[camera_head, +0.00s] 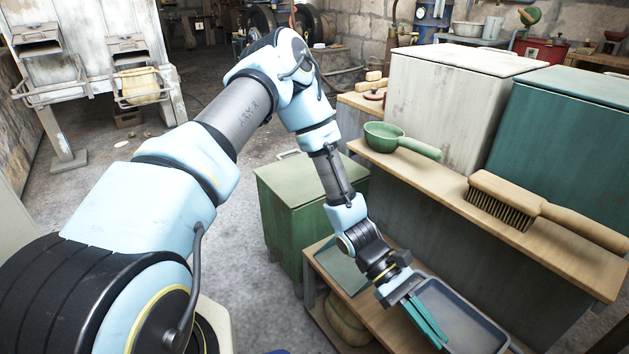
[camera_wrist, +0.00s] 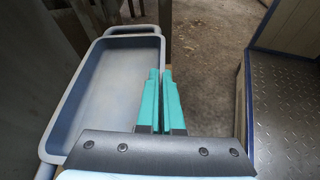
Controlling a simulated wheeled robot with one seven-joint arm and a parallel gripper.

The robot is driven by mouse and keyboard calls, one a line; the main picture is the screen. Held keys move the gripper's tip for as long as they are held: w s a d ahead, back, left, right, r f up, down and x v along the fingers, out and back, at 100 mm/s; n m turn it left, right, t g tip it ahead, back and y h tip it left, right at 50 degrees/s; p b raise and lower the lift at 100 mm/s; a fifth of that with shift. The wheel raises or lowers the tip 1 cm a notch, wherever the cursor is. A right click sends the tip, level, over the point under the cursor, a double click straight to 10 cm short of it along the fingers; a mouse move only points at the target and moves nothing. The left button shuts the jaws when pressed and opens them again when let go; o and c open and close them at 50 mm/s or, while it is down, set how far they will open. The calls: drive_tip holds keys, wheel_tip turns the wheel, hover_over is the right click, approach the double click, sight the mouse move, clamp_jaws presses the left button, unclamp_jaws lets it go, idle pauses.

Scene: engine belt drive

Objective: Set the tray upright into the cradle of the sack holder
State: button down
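The blue-grey tray (camera_head: 467,318) lies flat on the low wooden bench at bottom right in the head view, partly cut off. In the wrist view the tray (camera_wrist: 98,85) fills the left side, empty, with a handle at its far end. My gripper (camera_head: 432,330), with teal fingers, points down at the tray's left long side. In the wrist view my gripper (camera_wrist: 160,75) has its fingers close together beside the tray's right rim. Whether the rim is between them is hidden. A pale stand with wire cradles (camera_head: 52,85), likely the sack holder, is at far upper left. Its right cradle holds a yellowish bundle.
A green cabinet (camera_head: 300,205) stands left of the bench. A wooden shelf (camera_head: 415,165) behind holds a green scoop (camera_head: 400,140) and a brush (camera_head: 510,200). White (camera_head: 450,100) and teal (camera_head: 565,130) cabinets stand behind it. Open floor (camera_head: 225,165) lies between the green cabinet and the stand.

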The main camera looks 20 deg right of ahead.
drive_tip(key=w+a+f+m+y, duration=0.1)
drive_tip(key=w+a+m+y, duration=0.1)
drive_tip(key=a+m+y, duration=0.35)
drive_tip(key=w+a+f+m+t+y, duration=0.1)
drive_tip(key=w+a+m+y, duration=0.15)
drive_tip(key=a, duration=0.65)
drive_tip(key=w+a+m+y, duration=0.3)
drive_tip(key=a+y, duration=0.1)
drive_tip(key=a, duration=0.3)
drive_tip(key=w+a+r+m+t+y, duration=0.25)
drive_tip(key=w+a+m+t, duration=0.25)
drive_tip(key=w+a, duration=0.35)
drive_tip(key=w+a+r+m+t+y, duration=0.1)
drive_tip(key=w+a+m+t+y, duration=0.35)
drive_tip(key=w+a, duration=0.4)
drive_tip(key=w+a+r+m+t+h, duration=0.15)
drive_tip(key=w+r+m+t, duration=0.3)
drive_tip(key=w, duration=0.45)
drive_tip(key=w+a+r+m+t+h, duration=0.1)
drive_tip(key=w+r+m+t+h, duration=0.1)
drive_tip(key=w+r+m+t, duration=0.35)
wheel_tip(320, 180, up, 19)
drive_tip(key=w+m+t+h+p, duration=0.2)
drive_tip(key=m+t+h+p, duration=0.2)
drive_tip(key=p, duration=2.4)
drive_tip(key=shift+w+d, duration=0.15)
drive_tip(key=shift+w, duration=0.15)
